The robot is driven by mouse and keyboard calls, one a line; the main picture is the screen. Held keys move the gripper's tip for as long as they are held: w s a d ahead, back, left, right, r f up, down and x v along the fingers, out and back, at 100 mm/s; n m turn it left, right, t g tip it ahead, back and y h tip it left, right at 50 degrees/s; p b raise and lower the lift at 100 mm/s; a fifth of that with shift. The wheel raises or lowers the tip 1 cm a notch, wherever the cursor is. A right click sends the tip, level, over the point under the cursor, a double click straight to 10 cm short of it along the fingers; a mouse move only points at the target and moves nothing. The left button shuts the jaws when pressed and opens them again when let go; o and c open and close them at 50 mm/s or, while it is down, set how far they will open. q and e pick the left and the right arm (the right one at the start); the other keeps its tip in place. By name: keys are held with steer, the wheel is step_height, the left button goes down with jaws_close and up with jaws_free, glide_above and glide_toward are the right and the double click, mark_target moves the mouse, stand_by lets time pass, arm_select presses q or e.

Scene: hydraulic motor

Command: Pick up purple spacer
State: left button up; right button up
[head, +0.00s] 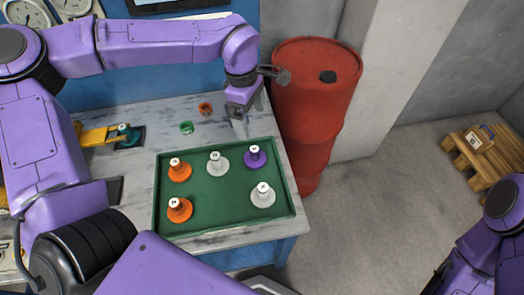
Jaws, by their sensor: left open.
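The purple spacer (255,157) stands upright in the upper right part of the green tray (210,220), with a white top. My left gripper (245,122) points down above the table at the tray's far right edge, a little beyond the purple spacer and apart from it. It is open and empty. My right arm shows at the lower right, but its gripper fingers are not seen.
The tray also holds two orange spacers (179,170) and two white ones (218,164). A green ring (186,128) and an orange ring (206,109) lie behind the tray. A red barrel (312,110) stands close to the table's right side.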

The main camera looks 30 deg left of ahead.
arm_select(q)
steer(key=b, duration=0.5)
glide_above(254, 149)
steer(key=f, duration=0.5)
steer(key=shift+w+a+f, duration=0.15)
steer(key=shift+w+a, duration=0.05)
steer(key=shift+a, duration=0.2)
steer(key=shift+f, duration=0.3)
steer(key=f, duration=0.6)
steer(key=d+f, duration=0.1)
steer(key=f, duration=0.3)
steer(key=shift+s, duration=0.1)
steer(key=shift+r, duration=0.1)
steer(key=c, duration=1.3)
